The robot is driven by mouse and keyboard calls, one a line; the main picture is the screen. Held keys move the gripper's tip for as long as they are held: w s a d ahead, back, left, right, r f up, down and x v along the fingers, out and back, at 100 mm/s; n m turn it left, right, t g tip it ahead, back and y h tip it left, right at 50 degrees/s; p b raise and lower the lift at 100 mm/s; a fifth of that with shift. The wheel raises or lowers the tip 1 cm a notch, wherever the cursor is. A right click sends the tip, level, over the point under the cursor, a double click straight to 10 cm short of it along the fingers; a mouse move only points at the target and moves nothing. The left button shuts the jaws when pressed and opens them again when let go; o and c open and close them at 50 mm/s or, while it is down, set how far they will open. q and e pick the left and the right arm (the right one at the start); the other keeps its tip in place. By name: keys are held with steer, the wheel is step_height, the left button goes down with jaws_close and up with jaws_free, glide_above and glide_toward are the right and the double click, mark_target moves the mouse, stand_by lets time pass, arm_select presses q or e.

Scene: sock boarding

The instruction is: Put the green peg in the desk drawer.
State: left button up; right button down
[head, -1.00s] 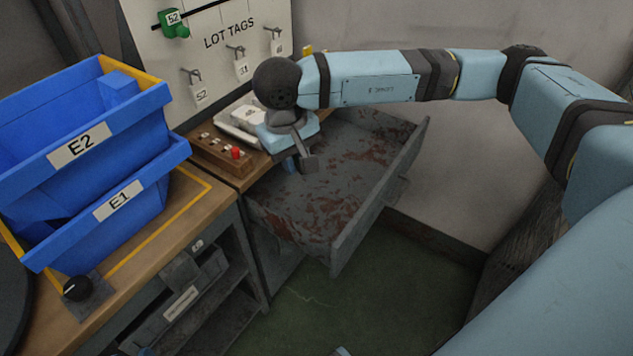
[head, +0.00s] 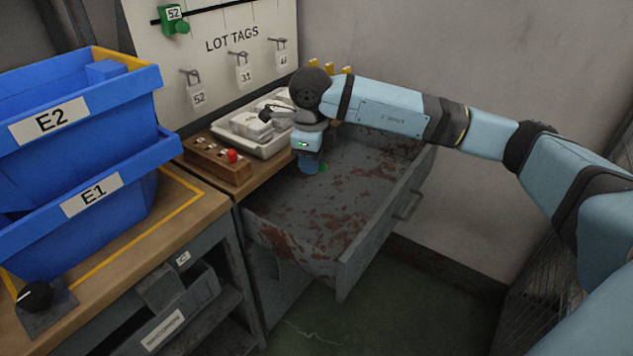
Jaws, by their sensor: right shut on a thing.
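The desk drawer (head: 375,225) is pulled out, an open grey metal box with rust-brown patches inside. My right gripper (head: 309,168) points down over the drawer's back left part, close to the desk edge. A small bit of green, seemingly the green peg (head: 322,168), shows at the right of its fingertips. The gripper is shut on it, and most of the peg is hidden. I cannot tell whether the peg touches the drawer floor. My left gripper is not in view.
A wooden peg block (head: 215,160) with a red peg stands on the desk beside a white tray (head: 255,135). Blue bins (head: 120,150) stand at the left. A lot tags board (head: 215,70) is behind. The drawer floor's front part is bare.

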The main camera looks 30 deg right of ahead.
steer(key=w+d+f+m+h, duration=0.15)
steer(key=d+m, duration=0.25)
steer(key=m, duration=0.7)
steer(key=m+g+b, duration=0.1)
steer(key=m+b, duration=0.1)
steer(key=m, duration=0.1)
glide_above(326, 222)
step_height(326, 222, down, 6)
steer(key=f+b, duration=0.1)
steer(key=f, duration=0.7)
steer(key=shift+a+f, duration=0.2)
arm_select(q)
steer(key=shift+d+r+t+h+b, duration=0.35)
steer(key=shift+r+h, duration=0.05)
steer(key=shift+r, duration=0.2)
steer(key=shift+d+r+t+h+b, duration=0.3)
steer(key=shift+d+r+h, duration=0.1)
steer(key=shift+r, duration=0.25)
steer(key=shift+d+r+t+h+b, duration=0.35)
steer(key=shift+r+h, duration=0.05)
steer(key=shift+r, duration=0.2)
arm_select(e)
steer(key=shift+f, duration=2.75)
steer(key=shift+f, duration=0.1)
steer(key=c, duration=1)
jaws_free()
